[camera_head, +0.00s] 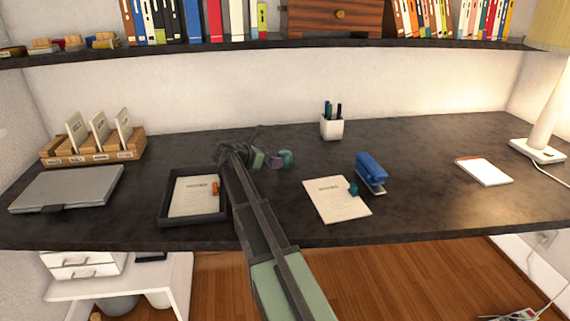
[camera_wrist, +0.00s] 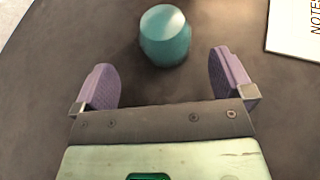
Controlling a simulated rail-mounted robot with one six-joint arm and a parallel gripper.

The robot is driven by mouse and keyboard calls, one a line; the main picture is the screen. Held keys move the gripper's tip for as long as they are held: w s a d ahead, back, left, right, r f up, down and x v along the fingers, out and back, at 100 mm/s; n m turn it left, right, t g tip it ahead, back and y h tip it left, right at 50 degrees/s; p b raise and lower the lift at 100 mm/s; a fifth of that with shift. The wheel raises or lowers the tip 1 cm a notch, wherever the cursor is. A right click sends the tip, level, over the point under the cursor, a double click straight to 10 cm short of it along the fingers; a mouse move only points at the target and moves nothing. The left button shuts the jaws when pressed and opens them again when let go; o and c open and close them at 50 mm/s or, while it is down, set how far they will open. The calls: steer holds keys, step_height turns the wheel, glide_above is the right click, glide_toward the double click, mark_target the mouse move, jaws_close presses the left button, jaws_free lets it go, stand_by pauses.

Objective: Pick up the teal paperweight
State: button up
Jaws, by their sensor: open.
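In the wrist view the teal paperweight (camera_wrist: 165,38) is upright at the top middle. My gripper (camera_wrist: 163,66) is open, with its two purple fingers spread wide. The paperweight lies ahead of the space between the fingers, its near edge about level with the fingertips. Neither finger visibly touches it. In the head view my arm partly hides the gripper.
A black tray (camera_head: 165,205) with paper and an orange piece (camera_head: 215,187) is left. A white pen cup (camera_head: 331,127) stands behind.

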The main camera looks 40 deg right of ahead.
mark_target(285, 158)
steer(key=shift+x, duration=0.9)
steer(key=x, duration=0.1)
steer(key=b+x, duration=0.1)
steer(key=x, duration=0.1)
steer(key=b+x, duration=0.1)
steer(key=x, duration=0.1)
steer(key=shift+s+f, duration=0.15)
steer(key=shift+s, duration=0.1)
steer(key=c, duration=1.2)
